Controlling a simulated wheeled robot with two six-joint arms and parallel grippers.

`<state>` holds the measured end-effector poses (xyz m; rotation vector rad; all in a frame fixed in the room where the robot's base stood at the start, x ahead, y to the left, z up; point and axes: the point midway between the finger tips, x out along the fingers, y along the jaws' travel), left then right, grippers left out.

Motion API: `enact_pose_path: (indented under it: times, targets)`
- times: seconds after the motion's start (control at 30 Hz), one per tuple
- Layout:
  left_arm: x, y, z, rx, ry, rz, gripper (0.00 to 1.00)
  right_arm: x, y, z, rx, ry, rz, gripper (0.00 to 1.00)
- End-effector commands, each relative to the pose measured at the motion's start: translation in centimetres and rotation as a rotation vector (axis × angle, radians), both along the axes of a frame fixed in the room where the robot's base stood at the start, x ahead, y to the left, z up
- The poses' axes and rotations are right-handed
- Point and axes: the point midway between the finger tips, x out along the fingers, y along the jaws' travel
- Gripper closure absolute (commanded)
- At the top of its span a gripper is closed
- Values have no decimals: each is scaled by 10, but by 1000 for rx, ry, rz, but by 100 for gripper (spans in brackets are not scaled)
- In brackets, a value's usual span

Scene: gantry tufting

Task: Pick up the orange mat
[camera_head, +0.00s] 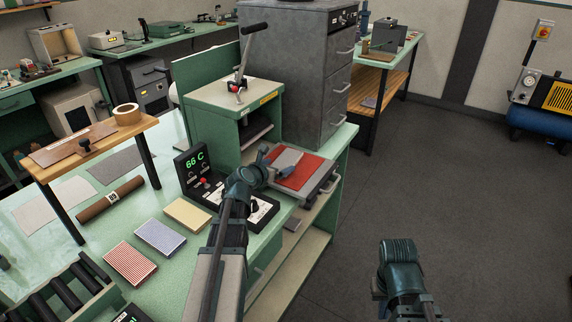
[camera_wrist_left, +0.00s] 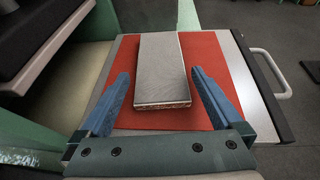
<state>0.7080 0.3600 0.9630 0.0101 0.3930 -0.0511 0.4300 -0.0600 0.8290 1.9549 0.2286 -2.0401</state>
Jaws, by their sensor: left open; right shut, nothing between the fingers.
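The orange mat (camera_head: 313,172), a flat red-orange sheet, lies on a metal tray with a handle, right of the green press-like stand. It also shows in the left wrist view (camera_wrist_left: 215,65). A grey slab (camera_wrist_left: 162,70) lies on top and covers its middle. My left gripper (camera_head: 270,163) is open at the mat's near left side. In the left wrist view its fingers (camera_wrist_left: 160,95) stand apart on either side of the slab's near end, over the mat; I cannot tell whether they touch it. My right gripper (camera_head: 398,262) is shut and empty, low at front right, its fingers hardly visible.
The tray's handle (camera_wrist_left: 268,68) sticks out to the right. A control box reading 66 C (camera_head: 195,165) stands left of my left arm. Several pads and a brown roll (camera_head: 110,198) lie on the green bench. A grey drawer cabinet (camera_head: 300,85) stands behind.

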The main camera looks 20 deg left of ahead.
Motion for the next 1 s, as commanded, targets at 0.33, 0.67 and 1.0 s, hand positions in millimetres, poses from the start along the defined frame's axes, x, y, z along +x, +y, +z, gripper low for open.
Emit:
enact_pose_path:
  times: [0.33, 0.67, 1.0]
  targets:
    - [28, -2, -11, 0, -1, 1, 0, 0, 0, -11, 0, 0, 0, 100]
    - [27, -2, -10, 0, 0, 0, 45, 0, 0, -11, 0, 0, 0, 100]
    - [27, -2, -10, 0, 0, 0, 68, 0, 0, -10, 0, 0, 0, 100]
